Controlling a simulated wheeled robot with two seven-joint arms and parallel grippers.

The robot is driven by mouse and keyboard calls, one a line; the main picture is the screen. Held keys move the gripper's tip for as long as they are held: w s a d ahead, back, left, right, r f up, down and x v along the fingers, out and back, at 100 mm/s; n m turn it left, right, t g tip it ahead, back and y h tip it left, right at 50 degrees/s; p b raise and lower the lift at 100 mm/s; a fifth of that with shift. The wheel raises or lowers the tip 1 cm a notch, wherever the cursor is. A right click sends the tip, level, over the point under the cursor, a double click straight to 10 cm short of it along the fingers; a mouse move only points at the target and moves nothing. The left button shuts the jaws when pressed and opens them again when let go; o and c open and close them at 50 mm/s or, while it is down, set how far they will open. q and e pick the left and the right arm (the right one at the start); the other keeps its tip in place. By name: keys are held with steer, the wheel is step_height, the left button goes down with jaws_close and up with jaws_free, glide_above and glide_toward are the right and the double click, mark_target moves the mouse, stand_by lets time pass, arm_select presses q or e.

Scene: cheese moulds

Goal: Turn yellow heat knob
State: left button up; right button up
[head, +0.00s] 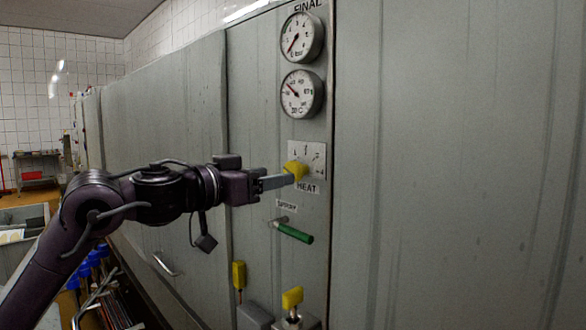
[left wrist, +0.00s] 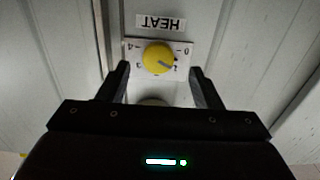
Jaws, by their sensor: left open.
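The yellow heat knob (head: 295,169) sits on a white dial plate (head: 319,157) on the grey metal panel, above the HEAT label (head: 307,188). In the left wrist view the round yellow knob (left wrist: 158,58) shows upside down with its scale plate and label. My left gripper (head: 280,181) reaches in from the left and is right at the knob in the head view. In the left wrist view its two fingers (left wrist: 158,80) are apart, one to each side of the knob, with a gap on both sides. Whether the tips reach past the knob's face is unclear. My right gripper is not seen.
Two round gauges (head: 302,93) are above the knob. A green-handled lever (head: 294,232) sticks out below it. Lower down are a yellow valve handle (head: 292,297) and another yellow handle (head: 239,274). The panel to the right is flat and clear.

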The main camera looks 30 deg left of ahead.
mark_target(291, 170)
arm_select(q)
steer(key=x, duration=0.1)
steer(key=p+x, duration=0.2)
steer(key=x, duration=0.1)
steer(key=shift+d+r, duration=0.3)
steer(key=shift+w+d+f+p, duration=0.1)
steer(key=shift+w+p, duration=0.15)
steer(key=shift+w, duration=0.25)
steer(key=shift+w+f+p, duration=0.15)
steer(key=shift+w+p, duration=0.05)
steer(key=shift+w, duration=0.3)
steer(key=shift+w+d, duration=0.1)
steer(key=shift+f, duration=0.1)
steer(key=c, duration=1)
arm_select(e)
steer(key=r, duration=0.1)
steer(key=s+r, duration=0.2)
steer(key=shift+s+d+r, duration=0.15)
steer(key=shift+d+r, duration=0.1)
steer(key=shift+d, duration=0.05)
